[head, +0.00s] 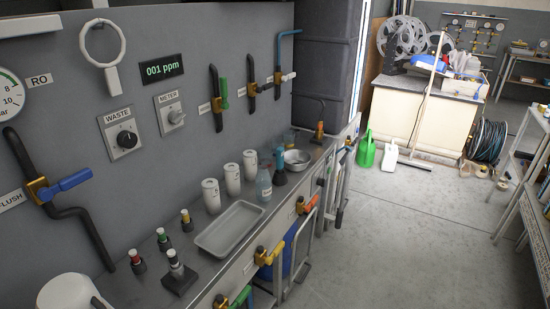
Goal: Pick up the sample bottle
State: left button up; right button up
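A clear, bluish bottle (264,187) with a label stands upright on the metal counter, behind the far end of a shallow tray. It looks like the sample bottle, though no readable text confirms this. A dark-based item with a blue upper part (280,165) stands just behind it to the right, very near it. Neither of my grippers is in view, and nothing is seen touching the bottle.
The grey tray (229,230) is empty. Three white canisters (211,196) stand left of the bottle, and a metal bowl (297,160) stands behind right. Small capped vials (163,240) and a black stand (179,276) are nearer. Valve handles (270,255) jut from the counter front. Floor (390,245) at right is clear.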

aim_at(263, 180)
jog(key=i+l+z, duration=0.1)
jog(key=l, duration=0.3)
jog(key=i+l, duration=0.3)
jog(key=i+l+z, duration=0.15)
jog(key=l, duration=0.35)
jog(key=i, duration=0.1)
